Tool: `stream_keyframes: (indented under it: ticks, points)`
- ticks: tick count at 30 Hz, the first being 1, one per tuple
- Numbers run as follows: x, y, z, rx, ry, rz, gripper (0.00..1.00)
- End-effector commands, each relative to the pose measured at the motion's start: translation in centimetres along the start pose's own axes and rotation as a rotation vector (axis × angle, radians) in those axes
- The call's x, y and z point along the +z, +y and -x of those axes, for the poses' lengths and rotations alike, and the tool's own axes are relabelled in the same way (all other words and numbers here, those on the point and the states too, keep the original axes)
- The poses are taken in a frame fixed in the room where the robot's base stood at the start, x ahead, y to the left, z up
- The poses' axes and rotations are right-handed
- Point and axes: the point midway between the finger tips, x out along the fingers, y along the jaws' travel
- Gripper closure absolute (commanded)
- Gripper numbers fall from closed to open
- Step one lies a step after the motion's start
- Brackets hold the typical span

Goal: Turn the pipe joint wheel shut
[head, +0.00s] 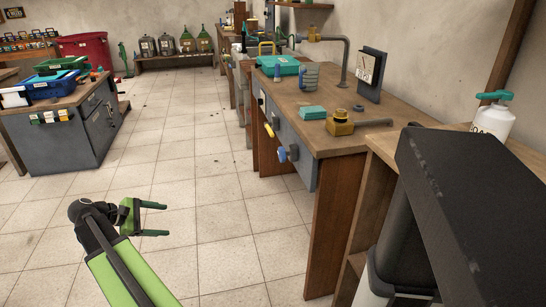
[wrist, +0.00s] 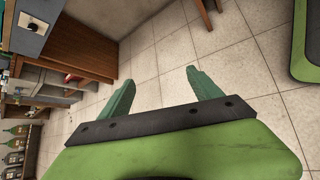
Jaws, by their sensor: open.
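A brass pipe joint (head: 340,124) lies on the wooden workbench on the right in the head view, with a grey pipe stub running right from it. Another brass fitting (head: 313,35) sits on a bent grey pipe at the back of the bench. I cannot tell which one carries the wheel. A blue knob (head: 283,154) and a yellow handle (head: 269,130) stick out from the bench's grey front. My gripper (head: 160,219) is open and empty above the tiled floor, left of the bench and well apart from it. Its green fingers also show in the wrist view (wrist: 158,82), spread over bare tiles.
The workbench (head: 300,100) also holds a teal case (head: 277,65), a grey mug (head: 310,75) and a teal box (head: 312,112). A grey cabinet (head: 65,135) with crates stands left. The floor between is clear.

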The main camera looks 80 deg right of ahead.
Motion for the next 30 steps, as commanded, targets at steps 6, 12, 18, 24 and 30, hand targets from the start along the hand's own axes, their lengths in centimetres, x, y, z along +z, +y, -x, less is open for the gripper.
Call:
stream_keyframes:
  ticks: [6,12,18,24,30]
  points:
    - [18.1,10.1,-10.7,-0.094,-0.550,0.250,0.26]
    - [24.2,11.8,-12.5,-0.183,-0.726,0.349,0.26]
    - [25.0,11.7,-13.0,-0.186,-0.733,0.353,0.26]
    - [27.7,11.4,-16.0,-0.186,-0.731,0.352,0.26]
    - [31.1,11.2,-19.7,-0.186,-0.730,0.352,0.26]
